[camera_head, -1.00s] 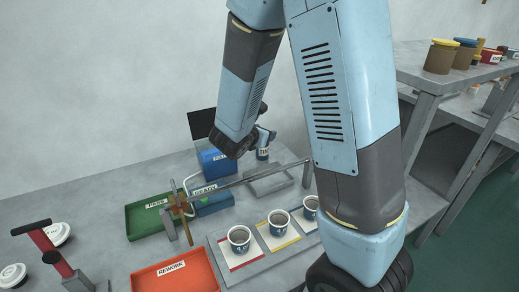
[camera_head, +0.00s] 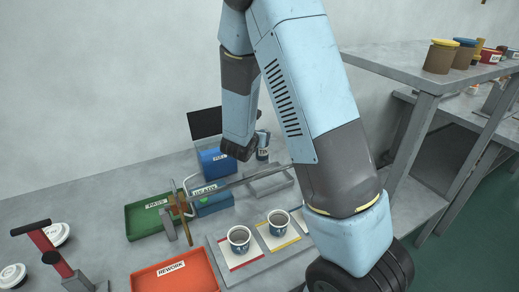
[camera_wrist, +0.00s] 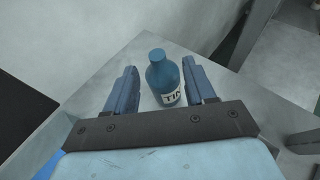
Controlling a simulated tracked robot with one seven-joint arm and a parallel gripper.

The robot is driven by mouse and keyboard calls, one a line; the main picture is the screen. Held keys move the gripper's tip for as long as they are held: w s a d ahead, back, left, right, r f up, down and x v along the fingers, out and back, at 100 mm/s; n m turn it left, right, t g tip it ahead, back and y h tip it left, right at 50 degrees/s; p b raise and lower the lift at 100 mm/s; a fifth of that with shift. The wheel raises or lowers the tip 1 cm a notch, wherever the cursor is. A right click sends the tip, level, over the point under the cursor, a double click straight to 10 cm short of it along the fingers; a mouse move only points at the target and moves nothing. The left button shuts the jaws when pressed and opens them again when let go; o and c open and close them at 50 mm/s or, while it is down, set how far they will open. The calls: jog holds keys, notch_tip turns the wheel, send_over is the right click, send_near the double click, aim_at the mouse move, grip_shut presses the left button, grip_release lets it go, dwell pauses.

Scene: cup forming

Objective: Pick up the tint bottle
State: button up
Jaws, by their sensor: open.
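The tint bottle (camera_wrist: 163,80) is blue with a rounded neck and a white label partly reading "TIN". In the wrist view it stands on the grey table between the two fingers of my gripper (camera_wrist: 162,68). The fingers are apart, with a gap to the bottle on the left and a narrower one on the right.
A dark screen (camera_head: 205,122) and a blue box (camera_head: 213,161) stand left of the bottle. Cups (camera_head: 239,238) stand on coloured mats nearer. Green PASS (camera_head: 136,220) and red REWORK (camera_head: 190,280) trays sit left.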

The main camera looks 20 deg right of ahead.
jog(key=shift+x, duration=2.65)
jog(key=shift+a, duration=0.1)
grip_shut()
